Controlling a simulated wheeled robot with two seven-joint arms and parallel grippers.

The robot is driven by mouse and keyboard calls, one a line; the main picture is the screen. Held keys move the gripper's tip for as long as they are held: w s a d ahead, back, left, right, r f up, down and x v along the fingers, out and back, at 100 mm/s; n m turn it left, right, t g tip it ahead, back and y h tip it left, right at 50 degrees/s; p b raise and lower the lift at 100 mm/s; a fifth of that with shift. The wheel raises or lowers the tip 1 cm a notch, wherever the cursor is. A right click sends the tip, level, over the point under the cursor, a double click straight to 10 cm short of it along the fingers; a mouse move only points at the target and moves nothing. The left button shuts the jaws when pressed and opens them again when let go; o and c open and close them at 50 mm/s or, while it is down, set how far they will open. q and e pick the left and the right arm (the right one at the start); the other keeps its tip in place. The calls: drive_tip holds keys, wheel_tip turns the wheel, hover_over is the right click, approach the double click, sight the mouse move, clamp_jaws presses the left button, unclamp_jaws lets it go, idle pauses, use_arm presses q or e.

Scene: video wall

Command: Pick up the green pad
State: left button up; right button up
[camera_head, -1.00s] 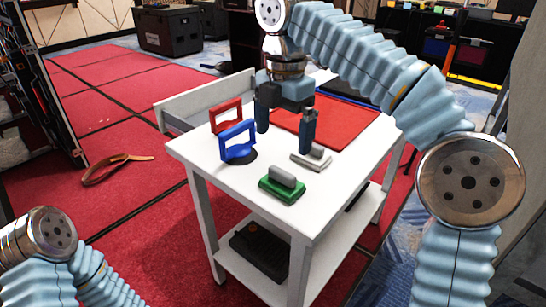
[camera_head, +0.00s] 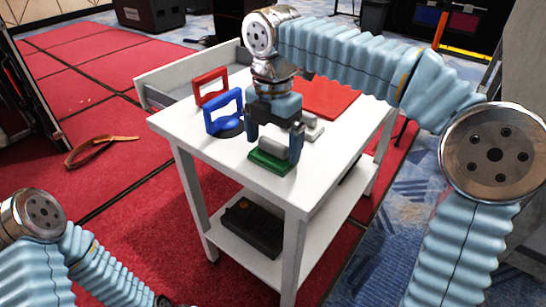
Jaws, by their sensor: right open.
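The green pad (camera_head: 270,162) lies flat on the white cart's top (camera_head: 212,158) near its front corner. It has a grey handle (camera_head: 275,146) on its upper side, partly covered by the gripper. My right gripper (camera_head: 274,148) is open above the pad, with one finger at the left of the grey handle and one at its right. I cannot tell whether the fingers touch the handle. My left arm shows at the lower left, but its gripper is out of view.
A blue-handled tool (camera_head: 224,114) and a red-handled tool (camera_head: 211,88) stand to the left. A grey-white pad (camera_head: 314,128) lies behind on the right, near a red sheet (camera_head: 330,97). A dark case (camera_head: 250,228) sits on the lower shelf.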

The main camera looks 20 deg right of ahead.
sight(273, 142)
drive_tip(key=shift+f, duration=0.65)
drive_tip(key=c, duration=0.7)
wheel_tip(273, 142, up, 10)
drive_tip(key=p, duration=0.2)
drive_tip(key=shift+p, duration=0.3)
